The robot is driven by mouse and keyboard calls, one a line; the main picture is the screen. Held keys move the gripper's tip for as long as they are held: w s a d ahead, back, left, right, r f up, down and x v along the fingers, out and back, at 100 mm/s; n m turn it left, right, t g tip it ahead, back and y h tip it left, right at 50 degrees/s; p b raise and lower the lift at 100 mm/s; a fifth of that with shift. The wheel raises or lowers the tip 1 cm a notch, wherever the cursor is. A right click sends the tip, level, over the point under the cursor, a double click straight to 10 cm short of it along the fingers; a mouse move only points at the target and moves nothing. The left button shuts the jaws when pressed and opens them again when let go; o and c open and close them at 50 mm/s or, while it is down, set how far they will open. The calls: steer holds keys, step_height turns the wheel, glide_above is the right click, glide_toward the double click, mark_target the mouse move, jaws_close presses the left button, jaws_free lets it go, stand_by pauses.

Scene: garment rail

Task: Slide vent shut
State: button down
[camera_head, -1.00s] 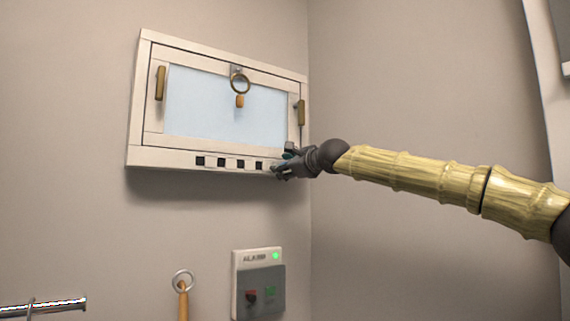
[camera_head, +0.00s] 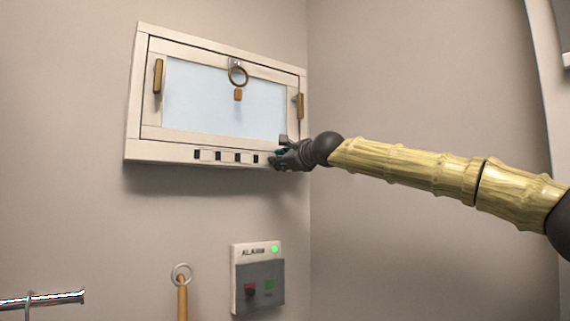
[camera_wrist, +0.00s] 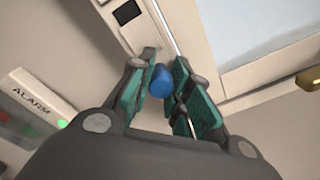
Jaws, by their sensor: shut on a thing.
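The vent (camera_head: 207,156) is a row of several narrow dark slots in the bottom rail of a white-framed window on the wall. One dark slot (camera_wrist: 126,12) shows at the top of the wrist view. A blue knob (camera_wrist: 161,82) sits between my fingers in the wrist view; it is hidden behind my gripper in the head view. My gripper (camera_head: 281,157) is at the right end of the vent row. In the wrist view its teal-padded fingers (camera_wrist: 160,68) are shut on the blue knob, one on each side.
An alarm box (camera_head: 258,279) with a green light is mounted below. A side wall stands close on the right.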

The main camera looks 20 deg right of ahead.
steer(key=a, duration=0.2)
steer(key=shift+s+a, duration=0.3)
steer(key=shift+s, duration=0.1)
steer(key=c, duration=1.7)
jaws_free()
steer(key=shift+d+f, duration=0.1)
steer(key=shift+d, duration=0.05)
steer(key=o, duration=0.4)
steer(key=shift+a, duration=0.25)
steer(key=v, duration=1.2)
steer(key=shift+d, duration=0.2)
